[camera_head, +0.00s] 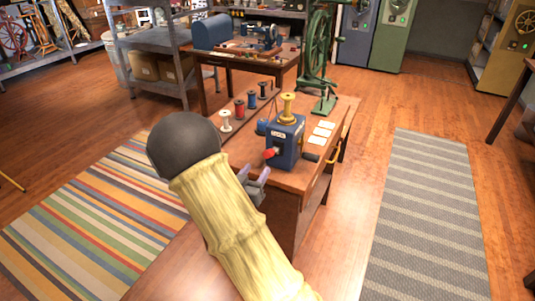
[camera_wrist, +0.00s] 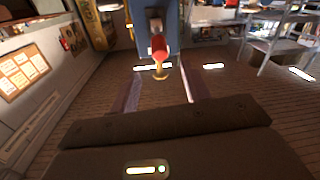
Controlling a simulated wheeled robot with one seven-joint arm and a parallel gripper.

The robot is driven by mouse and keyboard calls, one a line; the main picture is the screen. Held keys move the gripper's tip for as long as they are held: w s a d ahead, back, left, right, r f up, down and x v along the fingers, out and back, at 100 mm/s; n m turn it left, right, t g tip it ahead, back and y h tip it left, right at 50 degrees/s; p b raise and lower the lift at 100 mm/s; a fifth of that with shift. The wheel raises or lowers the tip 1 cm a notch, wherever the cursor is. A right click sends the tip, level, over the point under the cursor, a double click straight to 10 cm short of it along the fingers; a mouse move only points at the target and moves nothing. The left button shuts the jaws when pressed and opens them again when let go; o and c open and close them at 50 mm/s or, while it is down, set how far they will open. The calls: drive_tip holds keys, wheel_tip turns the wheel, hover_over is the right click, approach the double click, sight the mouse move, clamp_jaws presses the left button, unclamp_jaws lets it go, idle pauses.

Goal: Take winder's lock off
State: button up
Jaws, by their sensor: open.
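The winder (camera_head: 284,143) is a blue box with a yellow spool on top, standing on the small wooden table (camera_head: 297,178). A red knob (camera_head: 271,153), which looks like the lock, sticks out of its front left side. In the wrist view, the red knob (camera_wrist: 160,53) shows below the blue winder body (camera_wrist: 158,15), between and beyond the fingertips. My gripper (camera_head: 254,174) is open and empty at the table's near left edge, a little short of the knob. The fingers also show in the wrist view (camera_wrist: 161,90). I cannot tell the lock's exact position.
Several small thread spools (camera_head: 239,107) stand in a row at the table's left side. Pale cards (camera_head: 322,132) lie right of the winder, with a dark-gripped crank (camera_head: 316,157) nearby. A green wheel machine (camera_head: 319,65) stands behind. The floor by the grey striped rug (camera_head: 427,210) is clear.

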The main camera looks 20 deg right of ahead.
sight(266, 156)
drive_tip(key=x, duration=0.9)
drive_tip(key=shift+w+d+p, duration=0.25)
drive_tip(key=shift+p, duration=0.05)
clamp_jaws()
